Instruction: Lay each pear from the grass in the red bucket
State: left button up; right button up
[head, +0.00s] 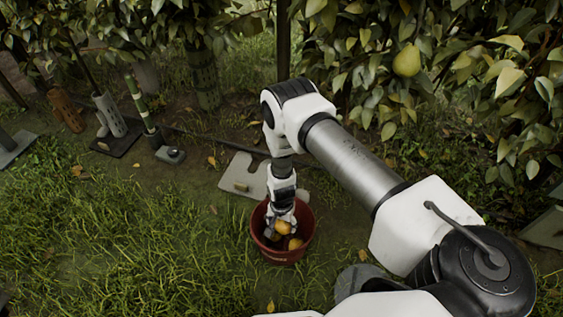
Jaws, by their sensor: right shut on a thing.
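The red bucket (309,239) stands on the grass at the lower middle of the head view. My right arm comes in from the right and reaches down over it. My right gripper (279,229) points down inside the bucket's mouth and is shut on an orange-yellow pear (283,227). Another yellow-orange pear (295,243) shows in the bucket just below it. The bucket's floor is mostly hidden by the gripper and the shadow. My left gripper is not in view.
A pale flat slab (236,172) lies behind the bucket. Stakes and posts (109,113) stand at the back left. A green pear (407,60) hangs among leaves at upper right. Open grass (140,240) lies left of the bucket, with scattered fallen leaves.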

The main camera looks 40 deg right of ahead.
jog(key=shift+f+b, duration=3.65)
jog(key=shift+f, duration=0.45)
jog(key=o, duration=1.2)
jog(key=shift+r, duration=3.8)
